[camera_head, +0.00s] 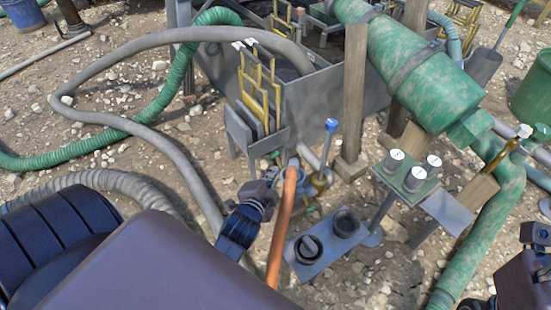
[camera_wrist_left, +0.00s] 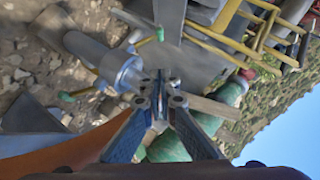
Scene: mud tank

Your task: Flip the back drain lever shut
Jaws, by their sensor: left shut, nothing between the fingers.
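A lever with a blue tip (camera_head: 331,125) stands upright on a brass valve (camera_head: 321,181) in front of the grey tank in the head view. A small green-tipped lever (camera_head: 276,154) is behind the orange pipe. In the left wrist view one green lever tip (camera_wrist_left: 160,33) and another green tip (camera_wrist_left: 66,97) show near a grey pipe fitting (camera_wrist_left: 122,70). I cannot tell which is the back drain lever. My left gripper (camera_head: 270,176) is just left of the orange pipe; in its wrist view the fingertips (camera_wrist_left: 160,98) are together and empty, near the grey fitting.
The orange pipe (camera_head: 283,225) rises close beside my left gripper. A wooden post (camera_head: 353,95), a gauge panel (camera_head: 410,172) and grey and green hoses surround the grey tank (camera_head: 318,90). Gravel ground lies between.

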